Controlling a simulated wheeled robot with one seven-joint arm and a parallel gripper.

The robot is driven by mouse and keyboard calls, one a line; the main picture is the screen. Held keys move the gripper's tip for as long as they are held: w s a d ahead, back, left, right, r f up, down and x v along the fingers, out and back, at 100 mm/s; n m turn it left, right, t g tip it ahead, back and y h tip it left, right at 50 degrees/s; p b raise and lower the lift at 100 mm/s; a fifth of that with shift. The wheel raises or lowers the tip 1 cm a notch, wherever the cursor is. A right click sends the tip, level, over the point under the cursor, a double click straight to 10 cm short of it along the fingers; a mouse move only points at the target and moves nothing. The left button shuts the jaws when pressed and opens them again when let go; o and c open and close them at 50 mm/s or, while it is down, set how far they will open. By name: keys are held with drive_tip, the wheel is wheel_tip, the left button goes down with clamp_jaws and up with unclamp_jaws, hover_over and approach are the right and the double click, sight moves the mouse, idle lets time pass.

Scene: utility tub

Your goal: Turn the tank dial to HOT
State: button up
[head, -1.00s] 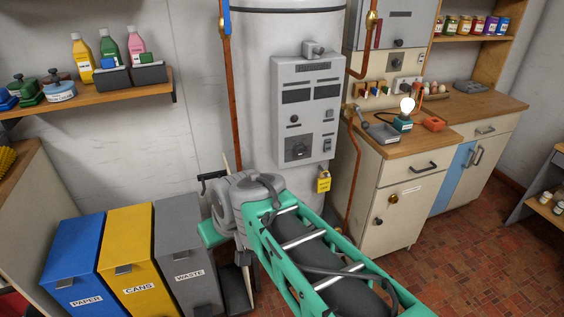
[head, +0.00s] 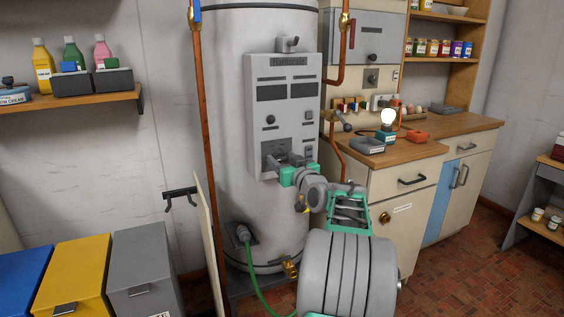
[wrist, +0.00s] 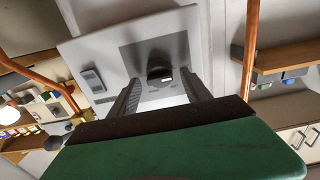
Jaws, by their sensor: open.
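The tank dial is a dark round knob (wrist: 160,74) with a pale mark, set on a dark square plate (wrist: 146,54) in the wrist view. In the head view the plate (head: 277,145) is low on the tank's grey control panel (head: 283,121), and my gripper hides most of the knob. My gripper (head: 276,161) is open in front of the plate. In the wrist view its two fingers (wrist: 162,84) reach toward the knob, one on each side. I cannot tell if they touch it. The HOT lettering is too small to read.
A smaller knob (head: 270,119) and switches (head: 309,152) are on the same panel. Copper pipes (head: 203,150) run beside the tank (head: 225,110). A worktop with a lit bulb (head: 389,118) is at the right, and bins (head: 140,262) stand at lower left.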

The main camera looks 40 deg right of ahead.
drive_tip(key=shift+w+d, duration=0.1)
drive_tip(key=shift+w, duration=0.25)
drive_tip(key=shift+c, duration=0.3)
clamp_jaws()
